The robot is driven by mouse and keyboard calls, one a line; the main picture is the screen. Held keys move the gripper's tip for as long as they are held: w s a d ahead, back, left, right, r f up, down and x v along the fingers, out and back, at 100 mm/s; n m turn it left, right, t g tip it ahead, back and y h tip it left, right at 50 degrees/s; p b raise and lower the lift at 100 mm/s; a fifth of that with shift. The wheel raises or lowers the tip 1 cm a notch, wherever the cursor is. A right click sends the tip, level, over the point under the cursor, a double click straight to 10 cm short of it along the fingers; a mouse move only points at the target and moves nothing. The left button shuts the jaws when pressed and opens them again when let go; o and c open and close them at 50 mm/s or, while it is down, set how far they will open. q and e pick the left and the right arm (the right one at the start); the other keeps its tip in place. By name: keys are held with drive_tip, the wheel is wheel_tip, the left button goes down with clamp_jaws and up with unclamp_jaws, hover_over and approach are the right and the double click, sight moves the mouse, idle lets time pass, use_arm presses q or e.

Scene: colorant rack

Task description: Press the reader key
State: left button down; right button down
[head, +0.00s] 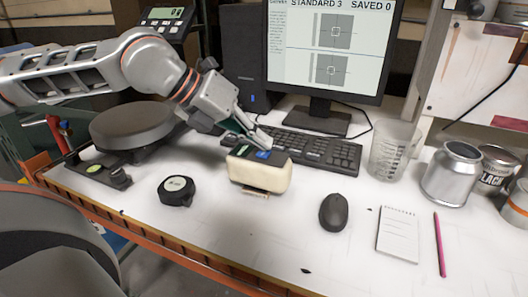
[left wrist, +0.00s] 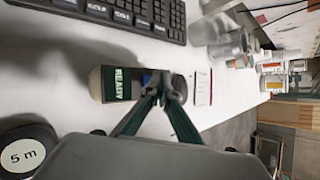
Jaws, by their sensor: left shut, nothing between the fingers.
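The reader (head: 260,176) is a small cream block with a dark top, standing on the white bench in front of the keyboard. Its blue key (head: 264,154) is on the top face. In the left wrist view the reader (left wrist: 97,84) shows a green screen with the word READY, and part of the blue key (left wrist: 146,79) shows beside the fingers. My left gripper (head: 258,140) is shut and empty, fingertips just above and behind the key; I cannot tell if they touch it. The fingertips (left wrist: 166,86) hide part of the key in the wrist view. My right gripper is out of view.
The monitor (head: 330,45) reads STANDARD 3, SAVED 0. The keyboard (head: 310,150) lies behind the reader. A tape measure (head: 176,190) is to its left, a mouse (head: 333,211) to its right. A beaker (head: 392,150), cans and a notepad (head: 398,235) stand further right.

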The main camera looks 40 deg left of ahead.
sight(260, 153)
use_arm(q)
drive_tip(key=shift+f, duration=0.4)
drive_tip(key=shift+r, duration=0.15)
idle(0.5)
drive_tip(key=shift+r, duration=0.65)
drive_tip(key=shift+r, duration=2.5)
